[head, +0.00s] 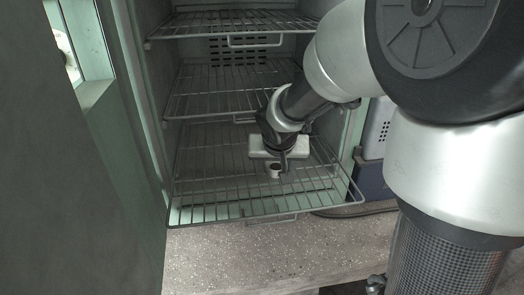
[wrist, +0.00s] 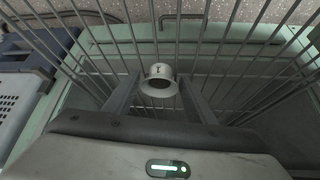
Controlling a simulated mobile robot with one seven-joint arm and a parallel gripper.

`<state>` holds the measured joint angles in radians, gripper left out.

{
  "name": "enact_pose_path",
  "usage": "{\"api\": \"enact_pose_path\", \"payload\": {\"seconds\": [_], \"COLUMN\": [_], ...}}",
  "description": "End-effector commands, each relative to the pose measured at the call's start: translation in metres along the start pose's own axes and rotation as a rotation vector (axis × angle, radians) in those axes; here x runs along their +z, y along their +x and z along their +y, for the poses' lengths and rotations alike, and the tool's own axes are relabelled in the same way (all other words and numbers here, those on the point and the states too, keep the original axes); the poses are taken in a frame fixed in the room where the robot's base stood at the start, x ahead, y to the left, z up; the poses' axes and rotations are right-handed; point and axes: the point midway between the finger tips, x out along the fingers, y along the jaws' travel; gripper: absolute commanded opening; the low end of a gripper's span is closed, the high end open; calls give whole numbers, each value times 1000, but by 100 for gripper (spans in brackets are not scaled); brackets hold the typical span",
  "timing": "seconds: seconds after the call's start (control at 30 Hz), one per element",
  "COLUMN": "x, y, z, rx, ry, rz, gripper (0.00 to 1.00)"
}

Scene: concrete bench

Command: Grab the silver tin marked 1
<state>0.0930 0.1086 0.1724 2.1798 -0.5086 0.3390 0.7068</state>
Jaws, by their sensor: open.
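The silver tin (wrist: 158,80) stands on a wire shelf, seen from above in the wrist view. It is short and round, with a dark open top and a small dark mark on its side that looks like a 1. In the head view the tin (head: 274,171) is small and sits below my gripper (head: 280,160), partly hidden by it. In the wrist view my gripper (wrist: 159,97) is open, one finger to each side of the tin, with a gap between the fingers and it.
The tin's shelf is the lowest wire shelf (head: 215,205) of an open cabinet, and it juts out over a speckled bench (head: 230,262). Two more wire shelves (head: 190,95) are above. A blue and grey box (head: 375,150) stands to the right, also at left in the wrist view (wrist: 25,90).

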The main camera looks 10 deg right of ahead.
Motion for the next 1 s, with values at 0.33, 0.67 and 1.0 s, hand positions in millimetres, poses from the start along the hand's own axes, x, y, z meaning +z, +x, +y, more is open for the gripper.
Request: {"api": "enact_pose_path", "payload": {"seconds": [0.33, 0.67, 1.0], "x": [0, -15, -48], "y": [0, -23, -75], "z": [0, 0, 0], "rx": [0, 0, 0], "ry": [0, 2, 1], "rz": [0, 3, 2], "gripper": [21, 21, 21]}}
